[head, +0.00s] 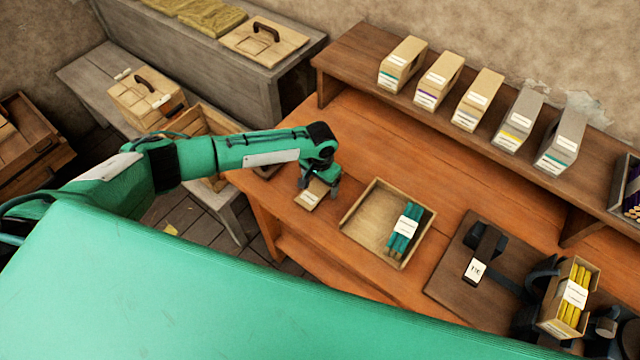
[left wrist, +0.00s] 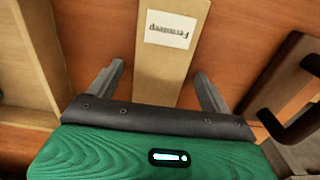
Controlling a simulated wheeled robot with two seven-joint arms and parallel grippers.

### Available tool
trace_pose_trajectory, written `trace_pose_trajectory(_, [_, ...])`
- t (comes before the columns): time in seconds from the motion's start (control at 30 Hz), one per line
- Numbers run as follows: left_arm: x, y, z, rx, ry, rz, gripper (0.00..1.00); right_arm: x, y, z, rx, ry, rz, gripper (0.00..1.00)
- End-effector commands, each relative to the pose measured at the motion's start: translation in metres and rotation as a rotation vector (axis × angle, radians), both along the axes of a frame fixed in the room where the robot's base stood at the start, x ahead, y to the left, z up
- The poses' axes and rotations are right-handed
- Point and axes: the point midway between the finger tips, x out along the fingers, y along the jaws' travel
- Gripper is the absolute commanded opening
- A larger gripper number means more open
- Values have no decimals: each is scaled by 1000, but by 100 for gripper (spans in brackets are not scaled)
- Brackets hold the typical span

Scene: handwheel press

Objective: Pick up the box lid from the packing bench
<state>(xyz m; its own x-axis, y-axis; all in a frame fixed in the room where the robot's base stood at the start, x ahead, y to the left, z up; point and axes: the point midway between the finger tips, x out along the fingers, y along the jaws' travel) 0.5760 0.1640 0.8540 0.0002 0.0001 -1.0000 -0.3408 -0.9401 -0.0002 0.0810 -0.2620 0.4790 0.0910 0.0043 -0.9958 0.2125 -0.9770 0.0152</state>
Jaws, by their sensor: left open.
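The box lid (head: 312,196) is a flat tan piece with a white label. It lies on the orange-brown packing bench (head: 350,130) near its left end. In the left wrist view the lid (left wrist: 172,70) runs lengthwise between the fingers, with its printed label in sight. My left gripper (head: 319,187) is over the lid, pointing down. Its fingers (left wrist: 159,72) are open, one on each side of the lid, with gaps showing. The lid's far end is partly hidden by the gripper.
A shallow wooden tray (head: 372,212) with green bundles lies close right of the lid. A dark-handled item (left wrist: 285,95) is close on the other side. Labelled boxes (head: 440,80) stand on the rear shelf. A dark board (head: 450,275) and box of yellow sticks (head: 553,320) are farther right.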

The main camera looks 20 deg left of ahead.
Motion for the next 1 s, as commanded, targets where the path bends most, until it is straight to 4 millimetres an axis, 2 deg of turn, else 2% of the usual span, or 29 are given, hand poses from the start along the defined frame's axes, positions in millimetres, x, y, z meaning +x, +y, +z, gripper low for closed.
trace_pose_trajectory(0.2, [0,0,-1,0,0,-1,82,0,-2,0,-2,1,2,36])
trace_pose_trajectory(0.4, [0,0,-1,0,0,0,43,0,-2,0,-2,0,2,36])
trace_pose_trajectory(0.47, [0,0,-1,0,0,0,34,0,-2,0,-2,0,2,36])
trace_pose_trajectory(0.77, [0,0,1,0,0,0,33,0,-2,-1,-2,0,2,36])
trace_pose_trajectory(1.0, [0,0,19,0,-1,-1,33,0,0,-6,0,0,1,36])
